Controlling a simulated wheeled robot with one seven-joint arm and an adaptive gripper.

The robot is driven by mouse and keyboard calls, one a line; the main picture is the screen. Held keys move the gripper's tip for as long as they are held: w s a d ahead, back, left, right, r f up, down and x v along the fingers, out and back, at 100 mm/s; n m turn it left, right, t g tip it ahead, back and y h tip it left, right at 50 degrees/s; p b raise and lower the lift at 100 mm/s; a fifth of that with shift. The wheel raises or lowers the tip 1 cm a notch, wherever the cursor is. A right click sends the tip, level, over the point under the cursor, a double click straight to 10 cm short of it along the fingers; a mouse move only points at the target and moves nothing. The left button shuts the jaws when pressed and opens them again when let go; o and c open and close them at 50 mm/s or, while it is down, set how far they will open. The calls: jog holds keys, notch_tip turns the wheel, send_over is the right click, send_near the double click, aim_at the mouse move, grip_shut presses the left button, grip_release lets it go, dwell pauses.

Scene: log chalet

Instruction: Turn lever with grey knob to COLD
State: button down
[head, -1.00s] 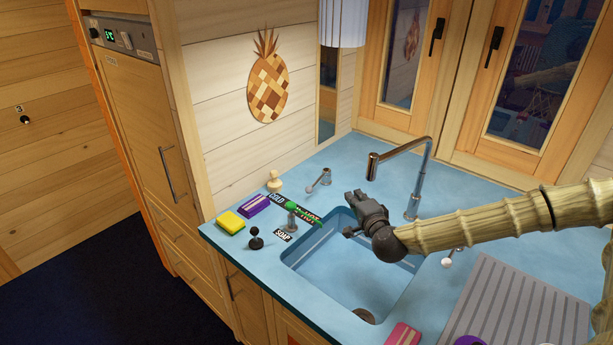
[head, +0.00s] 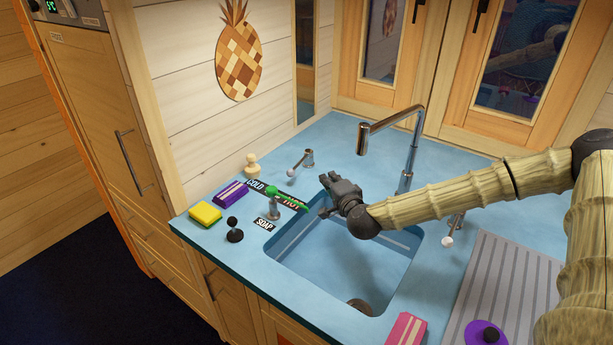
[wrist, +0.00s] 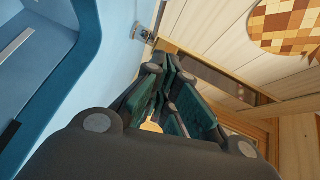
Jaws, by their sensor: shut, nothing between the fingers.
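The lever with the grey knob (head: 291,172) stands on the blue counter behind the sink's back left corner. Its knob end points toward the front left. A COLD and HOT label (head: 262,188) lies in front of it, partly hidden by a lever with a green knob (head: 275,205). My gripper (head: 327,192) is shut and empty above the sink's back left edge, to the right of the grey knob and apart from it. In the wrist view, my gripper's dark fingers (wrist: 168,95) are in the middle, and a small metal fitting (wrist: 143,33), apparently this lever, shows beyond them.
A black-knobbed lever (head: 235,232) stands by the SOAP label (head: 265,225). A yellow sponge (head: 206,213), a purple box (head: 231,193) and a wooden figure (head: 252,164) are at left. The tall faucet (head: 412,150) and a white-knobbed lever (head: 449,238) are at right.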

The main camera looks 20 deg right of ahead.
jog(key=f, duration=0.2)
jog(key=p, duration=0.3)
send_near(297, 165)
jog(key=w+d, duration=0.1)
jog(key=d, duration=0.1)
jog(key=w+d, duration=0.2)
jog(key=d, duration=0.1)
jog(key=shift+w, duration=0.25)
jog(key=shift+w+a+f+p, duration=0.15)
jog(key=shift+w+a+p, duration=0.2)
jog(key=shift+w, duration=0.2)
jog(key=shift+w+a+f+p, duration=0.2)
jog(key=shift+w+a, duration=0.3)
jog(key=shift+w, duration=0.05)
jog(key=shift+w+a+f, duration=0.25)
jog(key=shift+w+a, duration=0.25)
jog(key=shift+a, duration=0.05)
jog(key=shift+a, duration=0.15)
jog(key=b, duration=0.1)
jog(key=a+b, duration=0.1)
jog(key=shift+w+a+f+b, duration=0.2)
jog(key=shift+w+b, duration=0.1)
jog(key=shift+w, duration=0.05)
jog(key=shift+w+a+r+b, duration=0.2)
jog(key=shift+w+a+b, duration=0.1)
jog(key=shift+a+b, duration=0.25)
jog(key=shift+d, duration=0.1)
